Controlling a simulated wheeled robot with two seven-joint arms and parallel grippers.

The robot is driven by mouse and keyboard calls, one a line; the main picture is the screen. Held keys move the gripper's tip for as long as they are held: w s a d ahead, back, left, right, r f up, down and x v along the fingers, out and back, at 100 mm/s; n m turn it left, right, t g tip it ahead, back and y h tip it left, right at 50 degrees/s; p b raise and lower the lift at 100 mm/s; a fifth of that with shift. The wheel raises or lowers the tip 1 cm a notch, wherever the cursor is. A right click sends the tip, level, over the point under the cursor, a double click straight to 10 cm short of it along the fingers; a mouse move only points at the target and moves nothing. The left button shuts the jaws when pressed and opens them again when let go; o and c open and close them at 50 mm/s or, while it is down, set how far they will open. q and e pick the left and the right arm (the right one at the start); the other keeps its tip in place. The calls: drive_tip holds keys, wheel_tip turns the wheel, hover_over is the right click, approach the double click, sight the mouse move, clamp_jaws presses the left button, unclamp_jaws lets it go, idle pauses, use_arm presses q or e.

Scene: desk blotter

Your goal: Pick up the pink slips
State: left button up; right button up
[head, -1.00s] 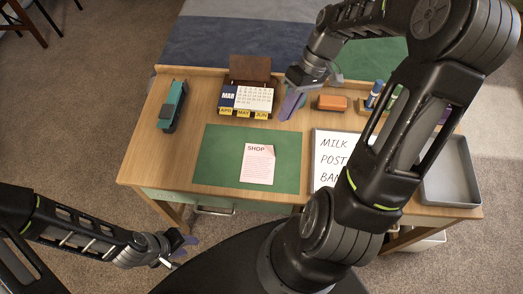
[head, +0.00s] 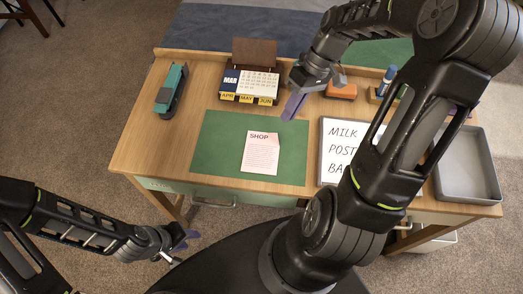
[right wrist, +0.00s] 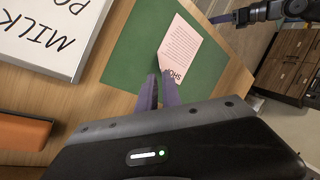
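A pink slip (head: 261,155) headed "SHOP" lies on the green blotter (head: 215,135), right of its middle. Its top right corner looks raised or folded; I cannot tell whether more slips lie under it. The slip also shows in the right wrist view (right wrist: 180,52), beyond the fingertips. My right gripper (head: 291,108) hangs over the desk near the blotter's top right corner, apart from the slip. Its purple fingers (right wrist: 159,90) have a narrow empty gap between them. My left gripper (head: 188,239) is low in front of the desk, away from everything; its finger opening is unclear.
A calendar (head: 247,84) stands behind the blotter, and a teal stapler (head: 171,90) lies at the left. A lettered whiteboard (head: 337,150) and grey tray (head: 467,165) are at the right, partly behind my right arm.

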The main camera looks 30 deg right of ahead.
sight(277, 134)
drive_tip(key=shift+x, duration=1)
drive_tip(key=x, duration=0.5)
drive_tip(key=shift+f+p, duration=0.1)
drive_tip(key=shift+p, duration=0.3)
drive_tip(key=shift+c, duration=0.3)
clamp_jaws()
